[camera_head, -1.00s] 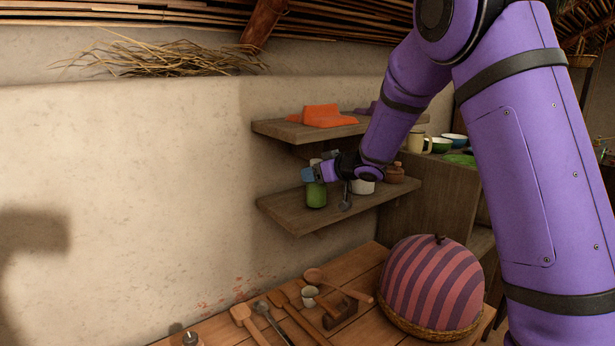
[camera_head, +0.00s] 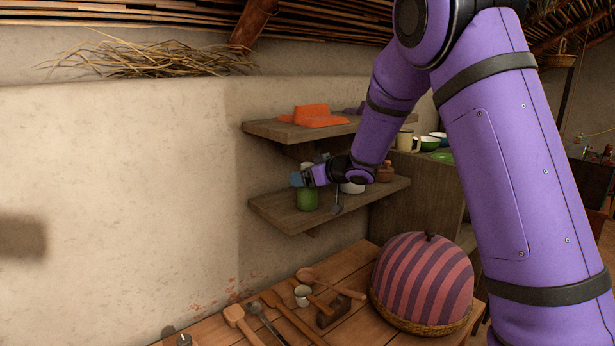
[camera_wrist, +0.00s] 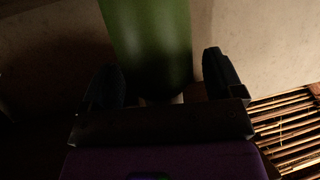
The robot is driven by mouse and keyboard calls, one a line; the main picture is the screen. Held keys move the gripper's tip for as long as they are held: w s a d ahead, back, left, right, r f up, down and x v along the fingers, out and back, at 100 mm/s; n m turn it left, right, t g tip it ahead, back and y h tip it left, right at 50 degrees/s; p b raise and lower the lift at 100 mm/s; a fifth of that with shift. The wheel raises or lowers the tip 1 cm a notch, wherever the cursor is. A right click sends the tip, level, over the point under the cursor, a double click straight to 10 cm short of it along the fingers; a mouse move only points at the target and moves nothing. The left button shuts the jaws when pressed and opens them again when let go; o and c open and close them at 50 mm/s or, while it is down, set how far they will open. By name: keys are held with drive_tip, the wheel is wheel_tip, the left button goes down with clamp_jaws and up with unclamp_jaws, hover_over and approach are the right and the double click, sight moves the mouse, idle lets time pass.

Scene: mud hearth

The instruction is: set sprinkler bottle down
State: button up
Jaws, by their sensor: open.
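The green sprinkler bottle (camera_head: 307,198) stands upright on the lower wall shelf (camera_head: 287,216), near its left end. My gripper (camera_head: 300,179) is at the bottle's top, which it partly hides in the head view. In the wrist view the green body of the bottle (camera_wrist: 150,40) shows large and dark, between and beyond the two fingers of my gripper (camera_wrist: 163,82). The fingers are apart, with a visible gap beside the bottle. Whether either finger touches it cannot be told.
A white pot (camera_head: 352,187) and a brown jar (camera_head: 385,172) stand farther right on the same shelf. A hanging utensil (camera_head: 337,200) is near the bottle. The upper shelf (camera_head: 278,129) with orange cloth (camera_head: 318,116) is above. A striped dome (camera_head: 424,280) and wooden tools are below.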

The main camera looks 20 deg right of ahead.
drive_tip(key=s+d+r+m+h, duration=0.2)
drive_tip(key=s+d+r+h, duration=0.15)
drive_tip(key=s, duration=0.45)
drive_tip(key=s+d+r+m+h, duration=0.25)
drive_tip(key=s+d+r, duration=0.25)
drive_tip(key=s, duration=0.3)
drive_tip(key=s+d+r+m+h, duration=0.2)
drive_tip(key=s+d+r+h, duration=0.15)
drive_tip(key=s, duration=0.45)
drive_tip(key=s+a+f+g+y, duration=0.1)
drive_tip(key=s+a+g, duration=0.1)
drive_tip(key=s, duration=0.9)
drive_tip(key=s+a+f+g, duration=0.2)
drive_tip(key=s+a+g, duration=0.1)
drive_tip(key=s, duration=0.9)
drive_tip(key=shift+a+f+g+y, duration=0.15)
drive_tip(key=shift+a+g+y, duration=0.2)
drive_tip(key=shift+g, duration=0.35)
drive_tip(key=shift+w, duration=0.1)
idle(0.3)
